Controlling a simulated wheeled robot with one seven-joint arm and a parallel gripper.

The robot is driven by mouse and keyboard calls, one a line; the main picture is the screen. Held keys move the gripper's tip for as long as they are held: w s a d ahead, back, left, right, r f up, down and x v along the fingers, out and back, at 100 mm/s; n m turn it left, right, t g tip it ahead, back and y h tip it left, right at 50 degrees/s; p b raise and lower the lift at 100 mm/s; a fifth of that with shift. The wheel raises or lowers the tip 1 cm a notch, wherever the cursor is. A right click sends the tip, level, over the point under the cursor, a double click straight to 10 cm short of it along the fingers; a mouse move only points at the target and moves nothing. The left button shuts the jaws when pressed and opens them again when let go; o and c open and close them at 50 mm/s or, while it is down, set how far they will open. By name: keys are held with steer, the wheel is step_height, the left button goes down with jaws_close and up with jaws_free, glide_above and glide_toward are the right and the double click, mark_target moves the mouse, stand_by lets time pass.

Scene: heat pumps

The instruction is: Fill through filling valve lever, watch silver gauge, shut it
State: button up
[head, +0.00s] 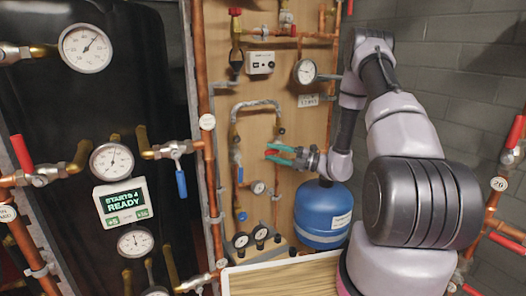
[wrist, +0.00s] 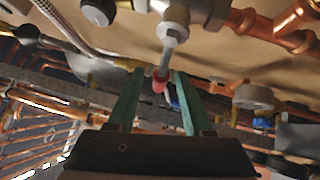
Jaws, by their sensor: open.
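My gripper (head: 278,156) is open in front of the wooden board, left of the blue tank. In the wrist view, its two green fingers (wrist: 156,90) stand apart, on either side of a red-ended part (wrist: 159,84) below a silver fitting (wrist: 172,34). This may be the filling valve lever; contact cannot be told. A braided hose loop (head: 257,104) arches above the gripper in the head view. A blue lever (head: 239,173) hangs to its left. A silver-rimmed gauge (head: 305,71) sits upper right on the board and a smaller one (head: 258,187) is below the gripper. Their readings are too small to read.
The blue tank (head: 322,215) stands close under my arm. Copper pipes frame the board. A red-handled valve (head: 515,132) is at far right.

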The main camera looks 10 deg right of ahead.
steer(key=shift+x, duration=1.95)
jaws_close()
